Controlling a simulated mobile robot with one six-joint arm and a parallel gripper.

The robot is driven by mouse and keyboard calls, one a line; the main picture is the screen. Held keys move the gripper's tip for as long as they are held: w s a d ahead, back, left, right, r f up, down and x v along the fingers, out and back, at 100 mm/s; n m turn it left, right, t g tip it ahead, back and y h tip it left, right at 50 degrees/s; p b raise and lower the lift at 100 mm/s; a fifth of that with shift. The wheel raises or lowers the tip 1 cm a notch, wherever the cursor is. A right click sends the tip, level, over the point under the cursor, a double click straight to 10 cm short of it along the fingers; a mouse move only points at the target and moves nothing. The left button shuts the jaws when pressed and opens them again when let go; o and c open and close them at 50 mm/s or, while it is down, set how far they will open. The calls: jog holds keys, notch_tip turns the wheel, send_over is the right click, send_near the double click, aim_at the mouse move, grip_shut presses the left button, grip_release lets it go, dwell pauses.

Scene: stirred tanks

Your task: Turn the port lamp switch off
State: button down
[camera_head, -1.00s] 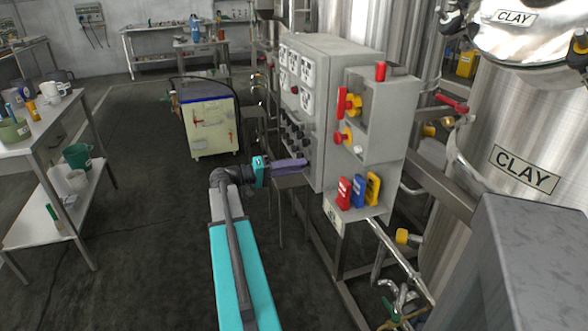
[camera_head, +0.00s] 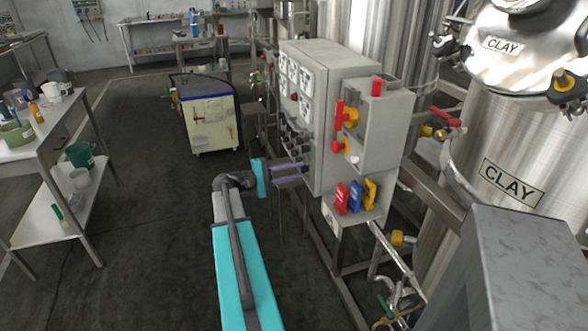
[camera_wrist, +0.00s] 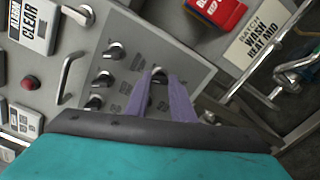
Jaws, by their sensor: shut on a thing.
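The grey control box (camera_head: 340,62) stands in the middle of the head view, with a group of black rotary switches (camera_head: 296,143) low on its front. My gripper (camera_head: 303,168) reaches that group from the left. In the wrist view the two purple fingers of my gripper (camera_wrist: 163,80) are shut on a black switch knob (camera_wrist: 159,74), one finger on each side. The fingers hide part of the knob and the panel below it. Other black knobs (camera_wrist: 115,51) sit to the left of it. The small labels by the switches are too blurred to read, so I cannot tell which is the port lamp switch.
A metal handle (camera_wrist: 70,65) and a red button (camera_wrist: 31,83) are on the panel's left in the wrist view. Red, blue and yellow blocks (camera_head: 356,196) stand on a ledge. A steel tank (camera_head: 500,140) is at right, a cart (camera_head: 212,118) behind.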

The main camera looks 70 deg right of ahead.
jog(key=shift+d+r+n+p, duration=0.15)
jog(key=shift+n+p, duration=0.3)
jog(key=shift+n, duration=0.45)
jog(key=c, duration=1.5)
grip_release()
jog(key=shift+f, duration=0.2)
jog(key=b+v, duration=0.2)
jog(key=v, duration=1.2)
jog(key=shift+s+r, duration=0.1)
